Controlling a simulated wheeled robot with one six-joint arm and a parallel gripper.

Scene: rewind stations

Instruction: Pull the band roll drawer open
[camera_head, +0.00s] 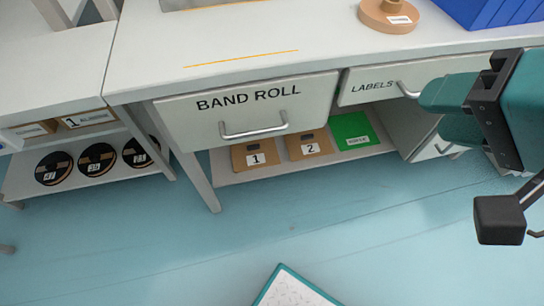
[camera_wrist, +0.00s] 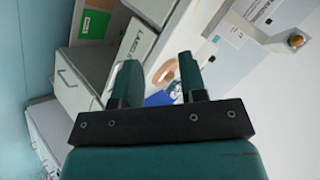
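The band roll drawer (camera_head: 205,122) has a light grey front marked BAND ROLL, under the worktop in the head view. It looks shut. Its silver bar handle (camera_head: 253,131) sits at the lower middle of the front. My gripper (camera_head: 430,112) is at the right of the head view, well right of that handle and in front of the labels drawer area. Its two teal fingers point left and are apart with nothing between them. The gripper also shows in the wrist view (camera_wrist: 158,72), fingers apart and empty.
The labels drawer (camera_head: 362,92) is just right. Below, a shelf holds boxes marked 1 (camera_head: 256,158) and 2 (camera_head: 310,147) and a green box (camera_head: 352,137). A blue bin (camera_head: 490,12) and wooden disc (camera_head: 388,18) stand on the worktop (camera_head: 240,45). The floor in front is mostly clear.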

